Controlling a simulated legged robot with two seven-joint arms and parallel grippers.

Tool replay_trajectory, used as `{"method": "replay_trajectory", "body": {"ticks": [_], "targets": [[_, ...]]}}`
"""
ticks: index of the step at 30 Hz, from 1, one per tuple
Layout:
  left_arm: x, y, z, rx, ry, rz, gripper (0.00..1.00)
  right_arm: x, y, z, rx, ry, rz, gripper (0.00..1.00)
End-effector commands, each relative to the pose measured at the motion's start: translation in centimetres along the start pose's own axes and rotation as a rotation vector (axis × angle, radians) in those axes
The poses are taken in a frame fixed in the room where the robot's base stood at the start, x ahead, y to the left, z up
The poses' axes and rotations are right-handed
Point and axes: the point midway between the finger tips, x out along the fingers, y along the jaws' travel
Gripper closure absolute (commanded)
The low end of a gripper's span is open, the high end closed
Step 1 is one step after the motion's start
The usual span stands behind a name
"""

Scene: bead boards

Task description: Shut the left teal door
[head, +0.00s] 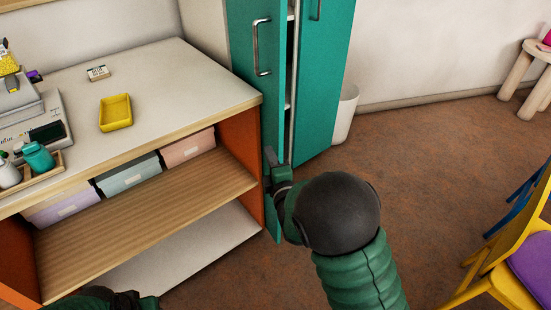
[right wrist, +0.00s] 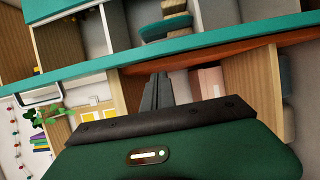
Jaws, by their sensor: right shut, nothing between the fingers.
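The left teal door (head: 250,105) of the tall cabinet stands ajar in the head view, with a vertical metal handle (head: 262,47). A narrow gap with shelves shows between it and the right teal door (head: 322,75). My right gripper (head: 271,158) is shut and empty at the lower part of the left door, near its free edge; I cannot tell whether it touches. In the right wrist view its fingers (right wrist: 158,92) are together below the left door's long teal edge (right wrist: 190,48). My left gripper (head: 125,299) shows only partly at the bottom edge; its jaws are unclear.
A low shelf unit (head: 180,75) with pastel boxes stands left of the cabinet, carrying a yellow tray (head: 115,112) and a scale (head: 45,130). A white bin (head: 345,115) stands behind the right door. A yellow chair (head: 515,265) is at right. The brown floor between is clear.

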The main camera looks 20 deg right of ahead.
Motion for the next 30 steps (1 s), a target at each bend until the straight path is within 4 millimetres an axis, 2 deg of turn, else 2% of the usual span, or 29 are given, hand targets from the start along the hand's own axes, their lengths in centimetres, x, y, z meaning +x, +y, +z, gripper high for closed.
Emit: {"method": "replay_trajectory", "body": {"ticks": [1, 6, 17, 22, 26, 30], "targets": [[0.6, 0.0, 0.2, 0.000, 0.000, -0.001, 0.60, 0.2, -0.3, 0.7, 0.001, 0.000, 0.002, 1.00], [0.8, 0.2, 0.2, 0.000, 0.001, -0.003, 0.60, 0.4, -0.1, 1.9, 0.005, 0.003, 0.000, 1.00], [0.8, 0.1, 0.2, 0.000, 0.001, -0.001, 0.60, 0.4, 0.0, 1.9, 0.002, 0.004, 0.000, 1.00], [0.9, 0.1, 0.7, -0.007, 0.000, 0.000, 0.60, 0.7, 0.0, 2.7, -0.001, 0.024, -0.001, 1.00], [0.8, 0.4, 1.7, -0.019, 0.000, -0.001, 0.60, 1.1, -0.1, 4.5, -0.003, 0.070, -0.001, 1.00], [0.5, 1.1, 3.3, -0.037, 0.000, -0.007, 0.60, 2.0, -0.1, 7.5, 0.000, 0.133, 0.000, 1.00]]}}
